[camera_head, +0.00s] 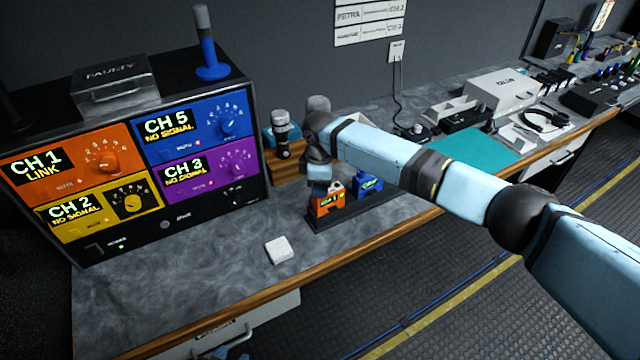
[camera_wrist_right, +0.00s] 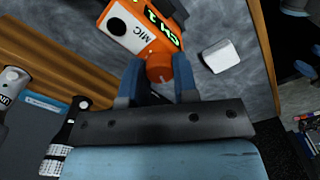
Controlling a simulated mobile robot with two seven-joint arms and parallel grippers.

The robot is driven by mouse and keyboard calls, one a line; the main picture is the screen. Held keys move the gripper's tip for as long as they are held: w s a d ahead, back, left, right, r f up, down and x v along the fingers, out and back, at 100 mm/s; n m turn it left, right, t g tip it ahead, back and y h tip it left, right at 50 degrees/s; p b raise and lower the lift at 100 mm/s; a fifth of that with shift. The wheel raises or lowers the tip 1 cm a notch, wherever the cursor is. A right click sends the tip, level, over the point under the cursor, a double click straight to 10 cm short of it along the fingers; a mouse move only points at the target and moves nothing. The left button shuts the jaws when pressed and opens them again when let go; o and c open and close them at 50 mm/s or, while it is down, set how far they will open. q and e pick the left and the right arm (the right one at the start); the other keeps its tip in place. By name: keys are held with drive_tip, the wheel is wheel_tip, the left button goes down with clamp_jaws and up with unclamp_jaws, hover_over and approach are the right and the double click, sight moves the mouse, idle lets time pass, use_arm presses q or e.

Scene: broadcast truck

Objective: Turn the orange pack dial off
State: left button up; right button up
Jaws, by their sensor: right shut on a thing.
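The orange pack (camera_head: 328,205), marked CH 1, stands in a dark holder on the grey bench in the head view. It also shows in the right wrist view (camera_wrist_right: 133,28), with a MIC socket and a green-lit label. Its orange dial (camera_wrist_right: 159,68) sits between the fingertips of my right gripper (camera_wrist_right: 158,82), which is shut on it. In the head view my right gripper (camera_head: 319,185) points down at the top of the pack, and the dial is hidden there. The dial's marking is too small to read. My left gripper is not clearly visible.
A blue pack (camera_head: 368,184) stands right of the orange one in the dark holder (camera_head: 330,226). A white block (camera_head: 278,250) lies in front. A receiver rack (camera_head: 165,223) stands left; its orange CH 1 panel reads LINK. The front left bench is mostly clear.

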drive_tip(key=shift+n, duration=1.8)
drive_tip(key=o, duration=0.9)
drive_tip(key=shift+o, duration=0.2)
wheel_tip(320, 180, up, 14)
drive_tip(key=b, duration=0.1)
drive_tip(key=shift+f, duration=0.15)
